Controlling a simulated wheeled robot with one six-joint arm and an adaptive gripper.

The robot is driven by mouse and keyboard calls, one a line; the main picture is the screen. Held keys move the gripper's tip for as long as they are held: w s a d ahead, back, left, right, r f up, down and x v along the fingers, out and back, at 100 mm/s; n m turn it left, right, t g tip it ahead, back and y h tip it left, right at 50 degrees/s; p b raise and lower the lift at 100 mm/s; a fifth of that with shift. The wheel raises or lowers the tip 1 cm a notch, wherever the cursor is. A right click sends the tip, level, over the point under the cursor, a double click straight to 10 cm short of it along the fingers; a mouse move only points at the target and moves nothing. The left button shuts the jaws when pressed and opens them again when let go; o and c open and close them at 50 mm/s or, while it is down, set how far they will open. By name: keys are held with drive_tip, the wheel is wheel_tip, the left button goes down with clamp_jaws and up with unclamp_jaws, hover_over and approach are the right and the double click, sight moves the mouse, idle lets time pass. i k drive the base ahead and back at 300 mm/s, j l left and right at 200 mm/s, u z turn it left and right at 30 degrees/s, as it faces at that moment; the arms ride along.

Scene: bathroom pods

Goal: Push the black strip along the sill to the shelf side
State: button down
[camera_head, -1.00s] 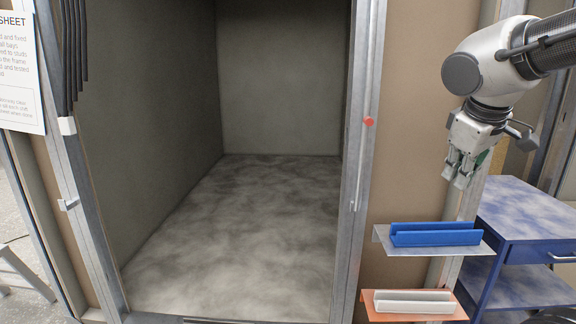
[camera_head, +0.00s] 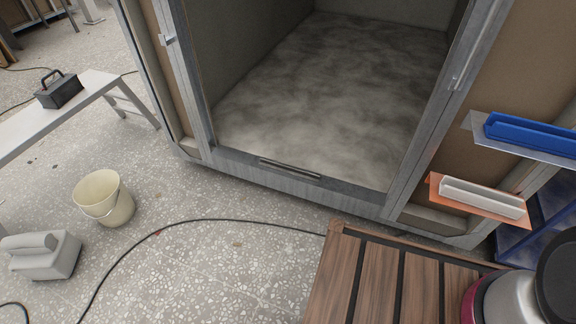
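The black strip (camera_head: 290,168) is a short dark bar lying lengthwise on the grey metal sill (camera_head: 235,158) at the front of the pod opening. It sits near the middle of the sill, apart from both door posts. The shelf side is on the right, where a metal shelf with a blue tray (camera_head: 535,135) and an orange shelf with a white tray (camera_head: 482,197) are fixed to the pod wall. My gripper is outside the view. Only a rounded part of my arm shows at the bottom right corner, well away from the strip.
A slatted wooden platform (camera_head: 385,285) stands in front of the sill's right part. A cream bucket (camera_head: 104,199), a grey machine (camera_head: 42,254) and a bench (camera_head: 62,109) with a black toolbox (camera_head: 58,89) are at left. A black cable (camera_head: 205,221) crosses the speckled floor.

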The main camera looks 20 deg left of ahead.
sight(286, 169)
drive_tip(key=i+j+u, duration=0.1)
drive_tip(key=i+j, duration=0.15)
drive_tip(key=j, duration=0.3)
drive_tip(key=i+j+u, duration=0.1)
drive_tip(key=i+j, duration=0.15)
drive_tip(key=j, duration=0.3)
drive_tip(key=i+j+u, duration=0.1)
drive_tip(key=i+j, duration=0.2)
drive_tip(key=j, duration=0.2)
drive_tip(key=i+j+u, duration=0.1)
drive_tip(key=i+j, duration=0.2)
drive_tip(key=j, duration=0.15)
drive_tip(key=i+j+u, duration=0.1)
drive_tip(key=i+j, duration=0.25)
drive_tip(key=j, duration=0.15)
